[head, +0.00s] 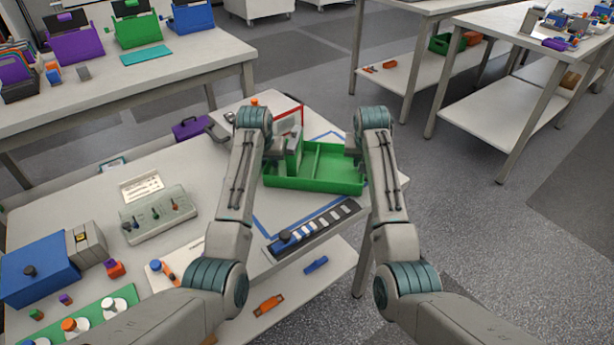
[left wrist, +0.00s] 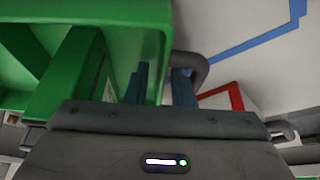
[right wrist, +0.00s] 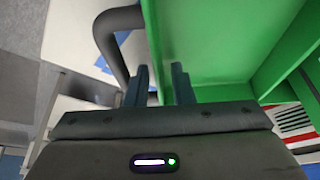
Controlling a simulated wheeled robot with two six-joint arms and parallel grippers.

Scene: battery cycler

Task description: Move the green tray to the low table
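The green tray (head: 315,183) is an open box with inner dividers, level at the right end of the white worktable (head: 205,160). I cannot tell whether it touches the tabletop. My left gripper (head: 290,150) is at its left end. In the left wrist view its narrow-set fingers (left wrist: 160,85) straddle the tray's end wall (left wrist: 158,40), beside a dark curved handle (left wrist: 200,67). My right gripper (head: 353,148) is at the right end. In the right wrist view its fingers (right wrist: 161,83) close about the other end wall, beside another dark handle (right wrist: 112,40). Finger contact is partly hidden.
Blue tape (head: 275,232) outlines the tabletop around the tray. A strip with dark blocks (head: 315,228) lies in front. A grey case (head: 158,212) and blue box (head: 40,270) stand left. Other tables with low shelves (head: 490,115) stand back right; open floor (head: 470,230) lies right.

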